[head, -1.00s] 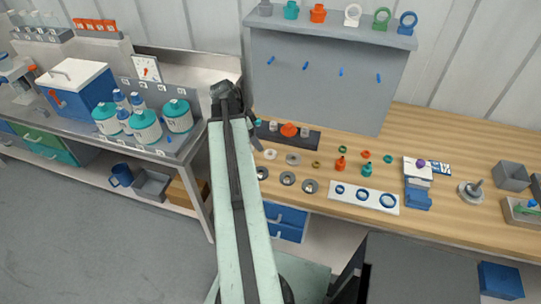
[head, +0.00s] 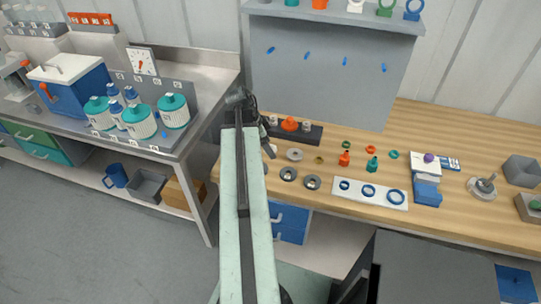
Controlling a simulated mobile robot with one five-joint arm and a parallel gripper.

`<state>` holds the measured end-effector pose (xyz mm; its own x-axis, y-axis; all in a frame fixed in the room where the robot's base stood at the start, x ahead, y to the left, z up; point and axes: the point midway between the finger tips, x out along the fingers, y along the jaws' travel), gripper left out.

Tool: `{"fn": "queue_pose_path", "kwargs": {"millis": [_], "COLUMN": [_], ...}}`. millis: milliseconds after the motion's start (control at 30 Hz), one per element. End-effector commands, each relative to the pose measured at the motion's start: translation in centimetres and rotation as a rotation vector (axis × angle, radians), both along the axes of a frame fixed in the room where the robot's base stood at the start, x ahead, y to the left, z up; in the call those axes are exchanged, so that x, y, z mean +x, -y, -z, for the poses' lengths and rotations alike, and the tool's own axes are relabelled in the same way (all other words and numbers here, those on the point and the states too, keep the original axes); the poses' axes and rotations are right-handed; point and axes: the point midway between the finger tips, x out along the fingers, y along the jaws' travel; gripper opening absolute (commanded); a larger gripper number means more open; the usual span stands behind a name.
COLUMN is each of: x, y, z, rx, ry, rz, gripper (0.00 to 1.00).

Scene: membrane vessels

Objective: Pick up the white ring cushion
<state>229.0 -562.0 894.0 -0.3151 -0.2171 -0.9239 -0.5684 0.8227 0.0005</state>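The small white ring, seen a second ago on the wooden bench (head: 455,225) left of a grey ring (head: 294,155), is now mostly or wholly hidden behind my gripper (head: 268,147). My gripper hangs at the end of my arm, low over the left part of the bench. It is small and dark here, and its fingers cannot be made out. I cannot tell whether it touches the ring.
Washers (head: 312,183), a brass ring (head: 319,160) and a white strip with blue rings (head: 369,193) lie nearby. A dark block with an orange part (head: 289,125) stands behind. The grey panel (head: 335,70) rises at the back. Teal-lidded vessels (head: 138,118) stand left.

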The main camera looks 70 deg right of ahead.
Motion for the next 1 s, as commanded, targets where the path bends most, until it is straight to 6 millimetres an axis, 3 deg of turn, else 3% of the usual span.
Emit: {"fn": "queue_pose_path", "kwargs": {"millis": [200,400,433,767,1000], "x": [0.0,0.0,0.0,0.1,0.1], "y": [0.0,0.0,0.0,0.0,0.0], "z": [0.0,0.0,0.0,-0.7,-4.7], "rx": [0.0,0.0,0.0,0.0,0.0], "ry": [0.0,0.0,0.0,0.0,0.0], "rz": [-0.001,-0.001,-0.001,-0.002,-0.002], "gripper": [0.68,0.12,0.07,0.07,0.07]}}
